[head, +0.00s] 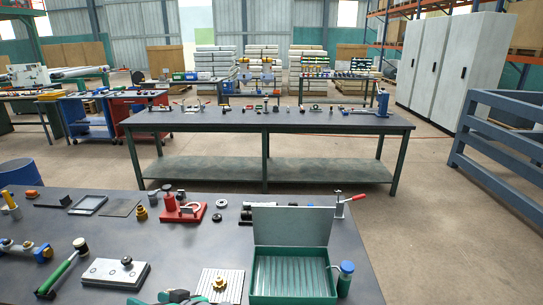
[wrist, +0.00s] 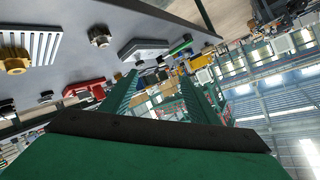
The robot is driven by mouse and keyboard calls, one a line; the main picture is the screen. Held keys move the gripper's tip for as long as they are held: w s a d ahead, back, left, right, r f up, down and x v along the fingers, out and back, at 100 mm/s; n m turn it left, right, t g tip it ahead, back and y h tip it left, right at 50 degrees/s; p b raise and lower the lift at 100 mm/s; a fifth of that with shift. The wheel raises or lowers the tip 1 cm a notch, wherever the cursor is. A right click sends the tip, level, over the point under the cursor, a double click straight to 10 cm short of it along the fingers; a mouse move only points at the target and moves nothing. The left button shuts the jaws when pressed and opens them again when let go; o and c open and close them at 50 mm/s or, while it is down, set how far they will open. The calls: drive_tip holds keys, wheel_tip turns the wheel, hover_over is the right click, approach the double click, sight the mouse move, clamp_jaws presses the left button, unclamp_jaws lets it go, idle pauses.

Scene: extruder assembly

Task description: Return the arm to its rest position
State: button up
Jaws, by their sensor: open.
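My gripper (wrist: 163,90) shows in the wrist view as two dark green fingers standing apart, with nothing between them. Its green body fills the bottom of that view. The wrist camera is strongly tilted, with the bench at upper left and the hall roof at right. In the head view, a teal and dark part, likely my gripper (head: 180,297), just enters at the bottom edge, low by the near bench (head: 215,245). Most of my arm is out of view.
A green open-lidded box (head: 292,228) stands right of the teal part, with a ribbed plate (head: 234,284) between. A light block (head: 115,274), a green-handled hammer (head: 62,268) and a red clamp (head: 184,212) lie nearby. A second bench (head: 265,124) stands beyond.

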drive_tip(key=s+d+f+m+t+h, duration=0.9)
drive_tip(key=s+d+f, duration=0.4)
drive_tip(key=d+f, duration=0.3)
drive_tip(key=s+d+n+h, duration=0.1)
drive_tip(key=s+d, duration=0.5)
drive_tip(key=s, duration=0.3)
drive_tip(key=s+d+n+h, duration=0.1)
drive_tip(key=s+d+n, duration=0.1)
drive_tip(key=s+d, duration=0.5)
drive_tip(key=s, duration=0.3)
drive_tip(key=shift+s+r+h, duration=0.25)
drive_tip(key=shift+s+h, duration=0.05)
drive_tip(key=shift+h, duration=0.1)
drive_tip(key=shift+s+d+r+n, duration=0.25)
drive_tip(key=shift+s+n, duration=0.15)
drive_tip(key=shift+c, duration=0.2)
drive_tip(key=c, duration=0.5)
drive_tip(key=shift+w, duration=0.1)
drive_tip(key=shift+c, duration=0.3)
